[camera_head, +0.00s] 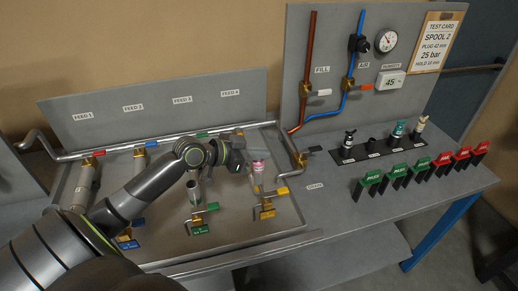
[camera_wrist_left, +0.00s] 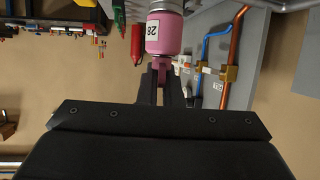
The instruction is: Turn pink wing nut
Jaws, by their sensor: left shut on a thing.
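The pink wing nut (camera_head: 259,165) sits at the top of the upright pipe under the FEED 4 label in the head view. My right gripper is not in view.
An upright pipe (camera_head: 194,192) with a green-tagged valve stands left of the pink one. A yellow valve handle (camera_head: 282,190) is close on the right. Black stand plugs (camera_head: 349,138) and green PASS tags (camera_head: 373,178) stand farther right. The front right bench top is clear.

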